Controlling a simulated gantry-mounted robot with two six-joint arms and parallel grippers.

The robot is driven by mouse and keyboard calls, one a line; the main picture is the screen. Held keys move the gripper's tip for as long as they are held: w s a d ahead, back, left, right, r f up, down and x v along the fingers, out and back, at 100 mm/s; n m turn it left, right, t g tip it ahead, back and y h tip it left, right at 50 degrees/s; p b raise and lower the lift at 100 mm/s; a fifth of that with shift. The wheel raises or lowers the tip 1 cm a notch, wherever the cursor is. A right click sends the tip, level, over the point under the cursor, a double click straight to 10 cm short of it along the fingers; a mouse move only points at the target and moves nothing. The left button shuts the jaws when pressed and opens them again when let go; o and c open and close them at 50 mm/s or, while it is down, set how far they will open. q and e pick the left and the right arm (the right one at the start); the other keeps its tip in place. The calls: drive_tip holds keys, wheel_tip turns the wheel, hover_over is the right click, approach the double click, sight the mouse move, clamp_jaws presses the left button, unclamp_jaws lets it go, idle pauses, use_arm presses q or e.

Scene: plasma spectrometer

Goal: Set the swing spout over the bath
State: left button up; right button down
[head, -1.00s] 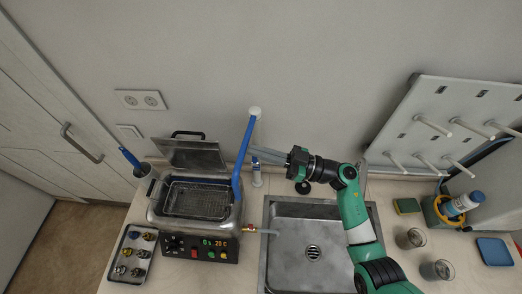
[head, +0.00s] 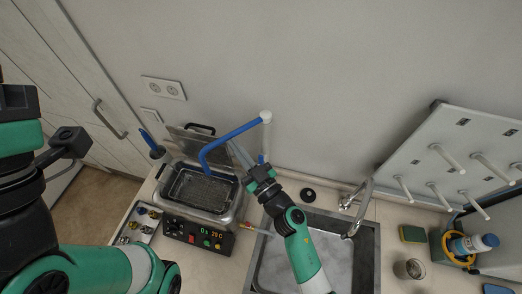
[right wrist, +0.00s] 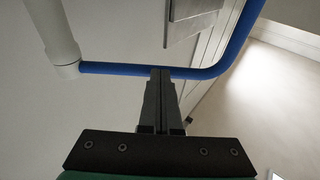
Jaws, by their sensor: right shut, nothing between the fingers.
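The swing spout (head: 232,132) is a blue tube on a white post (head: 266,135) behind the bath. Its arm points left and its bent-down end appears above the basket of the steel bath (head: 238,205). My right gripper (head: 236,150) is shut and empty, its fingertips close against the blue tube on the near side in the head view. In the right wrist view the shut fingers (right wrist: 160,78) meet the spout's straight part (right wrist: 120,69); I cannot tell whether they touch. My left arm fills the left edge of the head view; its fingers do not show.
The bath's lid (head: 196,145) stands open behind it. A tray of fittings (head: 136,222) lies to its left. The sink (head: 371,255) with a chrome faucet (head: 358,205) is on the right. A pegged drying rack (head: 425,145) stands further right.

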use_arm(q)
drive_tip(key=shift+w+d+f, duration=0.1)
drive_tip(key=shift+d+f, duration=0.05)
drive_tip(key=shift+f, duration=0.05)
use_arm(e)
drive_tip(key=shift+w+a, duration=0.3)
drive_tip(key=shift+a, duration=0.15)
